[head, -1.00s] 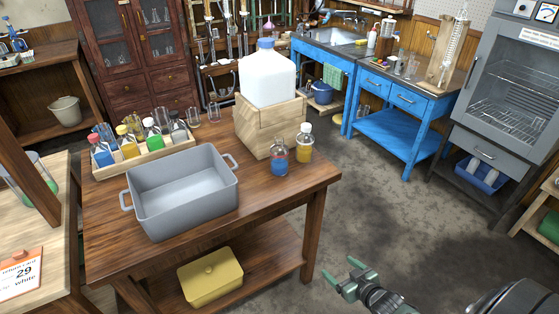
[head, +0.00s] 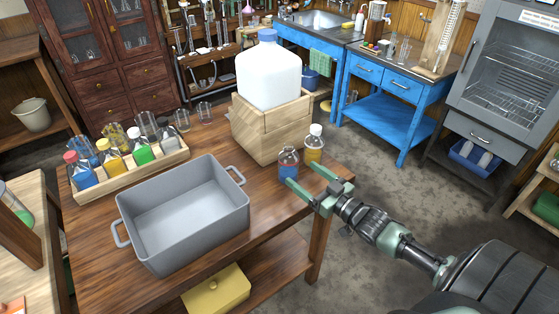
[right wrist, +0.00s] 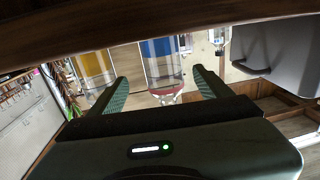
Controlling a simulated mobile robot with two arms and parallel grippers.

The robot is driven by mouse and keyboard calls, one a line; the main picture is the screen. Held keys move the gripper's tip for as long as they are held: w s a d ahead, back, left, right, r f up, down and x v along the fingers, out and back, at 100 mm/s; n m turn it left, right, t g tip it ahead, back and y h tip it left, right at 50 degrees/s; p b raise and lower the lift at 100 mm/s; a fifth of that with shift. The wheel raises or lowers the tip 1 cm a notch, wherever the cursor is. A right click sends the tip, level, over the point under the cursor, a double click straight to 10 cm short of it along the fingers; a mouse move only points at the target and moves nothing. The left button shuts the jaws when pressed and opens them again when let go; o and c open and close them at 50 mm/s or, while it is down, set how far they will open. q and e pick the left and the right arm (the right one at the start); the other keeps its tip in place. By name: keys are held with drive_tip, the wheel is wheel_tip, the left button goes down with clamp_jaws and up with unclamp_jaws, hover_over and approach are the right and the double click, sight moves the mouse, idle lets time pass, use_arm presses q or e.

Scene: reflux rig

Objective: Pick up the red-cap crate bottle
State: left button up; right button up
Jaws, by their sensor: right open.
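The red-cap bottle (head: 80,170) with blue contents stands at the left end of the wooden crate (head: 130,180), far from my right gripper. My right gripper (head: 303,174) is open and empty at the right edge of the brown table. A clear bottle with blue contents (head: 288,162) stands just ahead of its fingertips. In the right wrist view this bottle (right wrist: 163,62) appears upside down between the open fingers, with a reddish ring at its neck. I cannot tell whether the fingers reach around it. My left gripper is not in view.
A yellow-filled, white-capped bottle (head: 314,145) stands close behind the blue one. A grey tub (head: 240,215) stands between the gripper and the crate. A white jug (head: 268,75) sits on a wooden block (head: 270,130).

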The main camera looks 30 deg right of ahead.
sight(296, 169)
drive_tip(key=shift+w+a+r, duration=0.15)
drive_tip(key=shift+w, duration=0.4)
drive_tip(key=shift+w+a+r, duration=0.1)
drive_tip(key=shift+w, duration=0.4)
drive_tip(key=w, duration=0.2)
drive_tip(key=w+a+p, duration=0.1)
drive_tip(key=shift+w, duration=0.35)
drive_tip(key=shift+w+a, duration=0.1)
drive_tip(key=shift+w, duration=0.3)
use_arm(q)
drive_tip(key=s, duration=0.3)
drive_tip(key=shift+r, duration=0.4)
use_arm(e)
drive_tip(key=c, duration=1.7)
drive_tip(key=shift+r, duration=0.25)
